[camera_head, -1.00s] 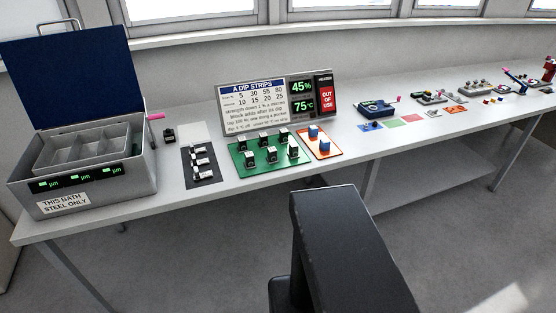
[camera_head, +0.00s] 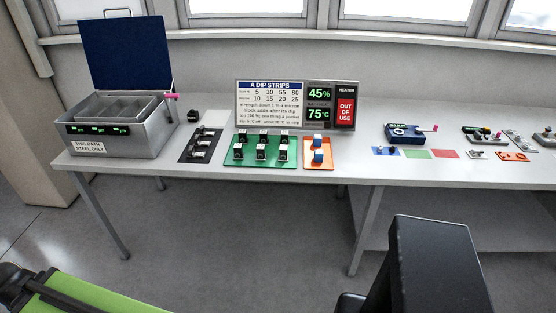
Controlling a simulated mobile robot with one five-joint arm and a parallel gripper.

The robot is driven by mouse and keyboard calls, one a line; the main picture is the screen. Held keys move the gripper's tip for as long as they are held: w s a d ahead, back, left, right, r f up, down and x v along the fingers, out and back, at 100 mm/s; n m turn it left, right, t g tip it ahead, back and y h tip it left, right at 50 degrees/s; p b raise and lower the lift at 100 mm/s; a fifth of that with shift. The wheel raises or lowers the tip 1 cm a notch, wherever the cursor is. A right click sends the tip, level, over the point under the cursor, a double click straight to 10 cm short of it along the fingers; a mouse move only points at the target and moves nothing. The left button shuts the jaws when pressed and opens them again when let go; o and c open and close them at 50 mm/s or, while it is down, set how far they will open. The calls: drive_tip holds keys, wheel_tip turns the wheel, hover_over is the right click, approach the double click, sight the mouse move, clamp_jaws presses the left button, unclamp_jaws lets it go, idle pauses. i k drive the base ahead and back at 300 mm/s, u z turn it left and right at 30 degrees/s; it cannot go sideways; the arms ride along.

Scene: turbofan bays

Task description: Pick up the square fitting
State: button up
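I cannot tell which thing is the square fitting. Small blocks stand upright on a green mat (camera_head: 261,162) in the middle of the long bench. Small metal pieces lie on a black mat (camera_head: 187,157) left of the green one. More small parts (camera_head: 478,154) lie at the bench's right end, too small to make out. My gripper is not in view; a dark block at the lower right looks like part of my arm.
A steel bath (camera_head: 155,133) with an open blue lid (camera_head: 126,55) stands at the bench's left end. A sign board (camera_head: 270,100) stands behind the mats. A blue device (camera_head: 404,136) stands right of them. A green and black object (camera_head: 75,296) is at the lower left. The floor before the bench is clear.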

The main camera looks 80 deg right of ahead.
sight(261, 155)
drive_tip(key=u, duration=1.05)
drive_tip(key=k, duration=0.1)
drive_tip(key=z, duration=2.05)
drive_tip(key=i, duration=0.4)
drive_tip(key=u, duration=0.05)
